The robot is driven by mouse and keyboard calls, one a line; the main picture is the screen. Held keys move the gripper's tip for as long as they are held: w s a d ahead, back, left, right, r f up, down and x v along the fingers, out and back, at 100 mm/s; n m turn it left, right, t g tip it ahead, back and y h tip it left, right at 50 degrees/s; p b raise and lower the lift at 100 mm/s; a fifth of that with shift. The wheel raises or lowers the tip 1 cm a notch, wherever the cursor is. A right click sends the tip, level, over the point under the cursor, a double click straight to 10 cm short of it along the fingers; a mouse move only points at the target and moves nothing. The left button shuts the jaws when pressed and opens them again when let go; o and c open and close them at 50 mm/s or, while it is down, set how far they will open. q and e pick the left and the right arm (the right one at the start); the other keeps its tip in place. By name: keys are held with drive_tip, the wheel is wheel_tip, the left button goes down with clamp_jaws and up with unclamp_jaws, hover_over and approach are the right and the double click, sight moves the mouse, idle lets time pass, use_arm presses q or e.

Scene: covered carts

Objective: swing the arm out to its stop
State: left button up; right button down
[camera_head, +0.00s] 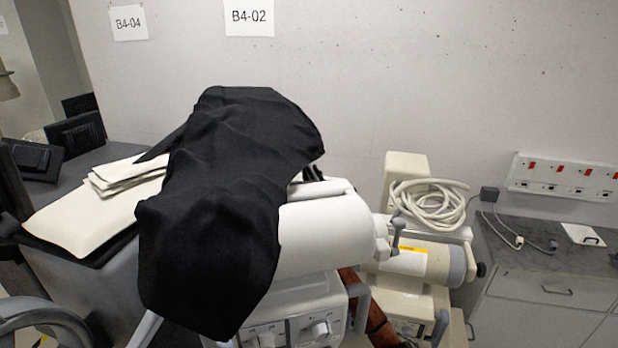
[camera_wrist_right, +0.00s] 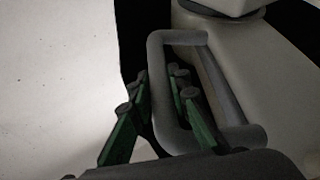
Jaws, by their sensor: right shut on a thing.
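In the right wrist view my right gripper (camera_wrist_right: 158,84) has its green fingers on both sides of a grey loop handle (camera_wrist_right: 164,120) and is shut on it. The handle is fixed to a white body (camera_wrist_right: 235,65). In the head view a white machine has a thick rounded arm (camera_head: 325,235), largely covered by a black cloth (camera_head: 225,190). Below the arm is a panel with knobs (camera_head: 318,330). A grey loop handle (camera_head: 360,308) is at the panel's right side. I cannot clearly make out my right gripper in the head view. My left gripper is not in view.
A dark-topped cart (camera_head: 80,175) with cream folded sheets (camera_head: 90,220) stands at the left. A second machine with a coiled hose (camera_head: 428,205) stands close on the right. Beyond it is a grey counter (camera_head: 555,255). A wall stands behind.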

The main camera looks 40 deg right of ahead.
drive_tip(key=shift+d+f, duration=0.15)
drive_tip(key=shift+d, duration=0.05)
drive_tip(key=c, duration=2.2)
unclamp_jaws()
drive_tip(key=shift+a, duration=0.1)
drive_tip(key=o, duration=0.3)
drive_tip(key=shift+s, duration=0.3)
drive_tip(key=shift+o, duration=0.4)
drive_tip(key=shift+w+a, duration=0.1)
drive_tip(key=shift+w, duration=0.15)
drive_tip(key=shift+s+a, duration=0.15)
drive_tip(key=shift+s, duration=0.2)
drive_tip(key=v, duration=1.1)
drive_tip(key=shift+s+f, duration=0.1)
drive_tip(key=shift+f, duration=0.05)
